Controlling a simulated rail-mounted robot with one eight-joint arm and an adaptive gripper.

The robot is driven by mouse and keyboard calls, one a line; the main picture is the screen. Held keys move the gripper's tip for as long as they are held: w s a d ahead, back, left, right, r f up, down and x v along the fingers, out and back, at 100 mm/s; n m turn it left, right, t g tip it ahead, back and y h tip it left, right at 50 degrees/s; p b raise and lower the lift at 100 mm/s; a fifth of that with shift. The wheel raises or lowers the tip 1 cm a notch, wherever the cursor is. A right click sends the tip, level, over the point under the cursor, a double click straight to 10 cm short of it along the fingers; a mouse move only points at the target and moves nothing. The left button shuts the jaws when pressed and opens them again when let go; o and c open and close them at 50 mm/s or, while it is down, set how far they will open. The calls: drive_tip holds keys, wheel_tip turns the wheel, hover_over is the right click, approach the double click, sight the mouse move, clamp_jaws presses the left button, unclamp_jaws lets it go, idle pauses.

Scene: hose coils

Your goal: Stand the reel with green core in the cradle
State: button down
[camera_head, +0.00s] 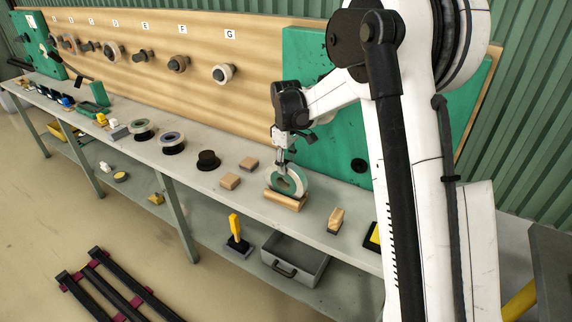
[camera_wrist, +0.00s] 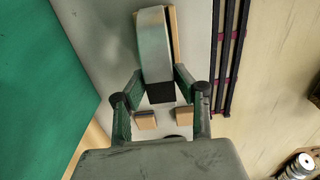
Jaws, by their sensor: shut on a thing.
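The reel with green core (camera_head: 289,181) stands on edge, its pale rim around a green ring. It is at the wooden cradle (camera_head: 285,201) on the bench; its lower edge appears to sit in the cradle, though the exact contact is hard to see. My gripper (camera_head: 283,161) comes down from above and is shut on the reel's upper rim. In the wrist view my gripper (camera_wrist: 158,76) has a finger on either side of the reel (camera_wrist: 153,45), seen edge-on. A strip of the cradle (camera_wrist: 174,33) shows beside it.
Wooden blocks (camera_head: 229,181) lie left of the cradle, and another block (camera_head: 336,220) lies to the right. A black stand (camera_head: 207,160) and reels lying flat (camera_head: 170,140) are farther left. A green panel (camera_head: 310,100) rises behind. A grey bin (camera_head: 295,262) is on the lower shelf.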

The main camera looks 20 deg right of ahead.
idle(0.3)
drive_tip(key=c, duration=1.2)
unclamp_jaws()
drive_tip(key=shift+c, duration=0.2)
drive_tip(key=shift+o, duration=0.2)
drive_tip(key=shift+r, duration=0.1)
drive_tip(key=shift+r+p, duration=1.5)
drive_tip(key=shift+r, duration=1.9)
